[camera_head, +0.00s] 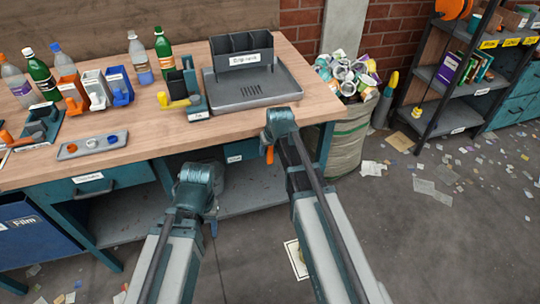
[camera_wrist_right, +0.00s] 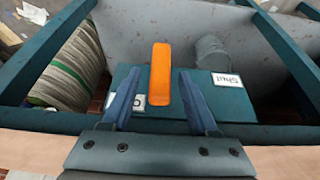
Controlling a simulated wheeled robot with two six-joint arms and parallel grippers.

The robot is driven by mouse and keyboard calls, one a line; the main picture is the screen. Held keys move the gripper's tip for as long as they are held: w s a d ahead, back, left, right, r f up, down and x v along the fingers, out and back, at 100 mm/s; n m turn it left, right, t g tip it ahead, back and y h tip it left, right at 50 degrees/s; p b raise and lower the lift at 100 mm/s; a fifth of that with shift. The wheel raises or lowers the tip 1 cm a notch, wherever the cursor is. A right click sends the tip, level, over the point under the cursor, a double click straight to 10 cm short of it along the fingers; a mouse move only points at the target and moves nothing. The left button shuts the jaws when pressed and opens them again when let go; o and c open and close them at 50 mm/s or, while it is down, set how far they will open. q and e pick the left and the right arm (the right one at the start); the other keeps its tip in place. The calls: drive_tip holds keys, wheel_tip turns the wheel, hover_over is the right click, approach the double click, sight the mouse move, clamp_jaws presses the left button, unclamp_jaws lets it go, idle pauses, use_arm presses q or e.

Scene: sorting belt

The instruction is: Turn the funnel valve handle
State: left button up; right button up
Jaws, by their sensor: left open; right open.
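The orange valve handle (camera_wrist_right: 160,75) is a straight bar on a teal panel (camera_wrist_right: 125,80) below the bench edge. In the right wrist view it points up the picture. A "Shut" label (camera_wrist_right: 228,80) is to its right, and a partly covered label starting with "O" (camera_wrist_right: 125,92) is at its left. My right gripper (camera_wrist_right: 160,90) is open, with one blue finger on each side of the handle; contact cannot be told. In the head view the handle (camera_head: 270,155) shows below my right wrist. My left gripper (camera_head: 207,212) hangs in front of the bench, apart from the handle, its fingers mostly hidden.
The wooden bench top (camera_head: 160,125) holds bottles, small bins, a grey tray (camera_head: 255,92) and a yellow-handled device (camera_head: 175,102). A striped sack of cans (camera_head: 350,130) stands at the bench's right end. A shelf unit is farther right. Open floor lies in front.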

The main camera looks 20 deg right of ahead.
clamp_jaws()
idle(0.3)
idle(1.2)
